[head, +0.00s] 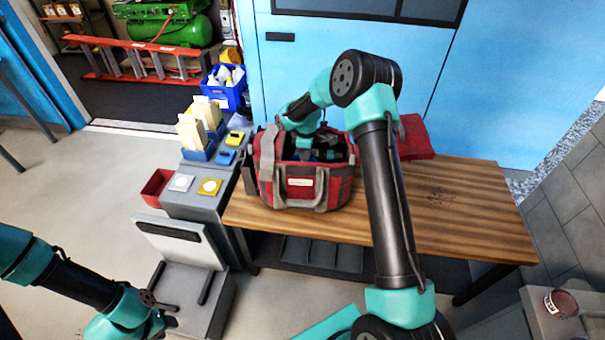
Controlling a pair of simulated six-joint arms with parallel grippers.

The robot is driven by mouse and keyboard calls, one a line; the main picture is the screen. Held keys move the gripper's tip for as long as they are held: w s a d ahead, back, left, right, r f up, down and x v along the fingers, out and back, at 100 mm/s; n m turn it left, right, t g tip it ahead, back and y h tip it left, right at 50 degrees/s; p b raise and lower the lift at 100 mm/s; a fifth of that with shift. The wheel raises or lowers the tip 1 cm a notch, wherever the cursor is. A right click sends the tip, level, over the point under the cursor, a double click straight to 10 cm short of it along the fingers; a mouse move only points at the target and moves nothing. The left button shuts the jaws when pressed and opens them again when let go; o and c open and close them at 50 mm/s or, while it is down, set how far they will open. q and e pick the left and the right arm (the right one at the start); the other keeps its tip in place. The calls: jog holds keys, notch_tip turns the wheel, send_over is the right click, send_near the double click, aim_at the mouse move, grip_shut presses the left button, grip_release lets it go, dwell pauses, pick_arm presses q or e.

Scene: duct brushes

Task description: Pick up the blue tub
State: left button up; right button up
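A blue tub (225,87) filled with white items stands at the back, left of the blue door. Something blue (326,155) also shows inside the open red and grey tool bag (301,187) on the wooden bench; I cannot tell its shape. My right arm reaches over the bench, and my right gripper (305,152) points down into the bag's mouth. Its fingers are mostly hidden there. My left gripper (160,318) is low at the bottom left, away from the bench and bag. Its fingers are too unclear to read.
A grey cart (195,203) left of the bag carries blue trays with cream boxes, small yellow and blue items and flat pads. A red bin (156,187) hangs at its side. A red case lies behind my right arm.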

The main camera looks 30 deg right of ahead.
grip_shut()
dwell(1.1)
dwell(0.3)
notch_tip(320, 180, up, 18)
dwell(0.6)
dwell(0.6)
